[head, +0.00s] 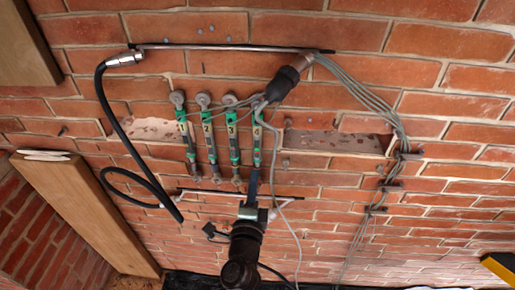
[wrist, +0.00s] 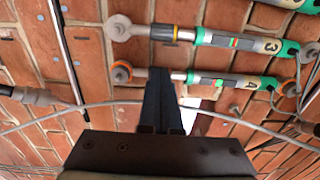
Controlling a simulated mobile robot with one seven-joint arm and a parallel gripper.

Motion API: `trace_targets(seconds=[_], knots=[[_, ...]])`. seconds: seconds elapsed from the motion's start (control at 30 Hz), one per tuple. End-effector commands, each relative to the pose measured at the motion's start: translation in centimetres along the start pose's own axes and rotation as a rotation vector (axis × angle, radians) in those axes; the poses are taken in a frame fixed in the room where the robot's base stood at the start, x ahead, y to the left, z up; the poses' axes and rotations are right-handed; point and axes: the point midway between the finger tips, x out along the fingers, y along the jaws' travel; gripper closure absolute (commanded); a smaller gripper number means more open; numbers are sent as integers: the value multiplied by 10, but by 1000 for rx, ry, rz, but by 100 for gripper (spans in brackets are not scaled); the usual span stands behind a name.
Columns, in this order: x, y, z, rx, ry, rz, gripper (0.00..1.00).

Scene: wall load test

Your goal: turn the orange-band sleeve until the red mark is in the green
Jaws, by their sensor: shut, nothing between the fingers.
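My gripper (head: 252,175) is shut and empty, with its fingers at the lower end of gauge 4 (head: 257,139). In the wrist view the gripper (wrist: 161,76) covers part of the rod of gauge 4 (wrist: 250,82), which has an orange ring (wrist: 122,72) at its end. Whether the fingers touch the rod, I cannot tell. Any sleeve on gauge 4 is hidden by my fingers.
Gauges 1 (head: 182,122) and 2 (head: 207,128) hang to the left on the brick wall. A thin grey cable (wrist: 60,119) crosses close to my fingers. A black hose (head: 108,108) loops at left, and a grey cable bundle (head: 385,120) hangs at right.

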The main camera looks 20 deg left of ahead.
Motion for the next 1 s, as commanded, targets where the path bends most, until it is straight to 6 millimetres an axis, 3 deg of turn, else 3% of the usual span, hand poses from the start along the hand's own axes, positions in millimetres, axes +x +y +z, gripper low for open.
trace_targets(seconds=[1.0], knots=[[-6,0,-13,0,1,0,100]])
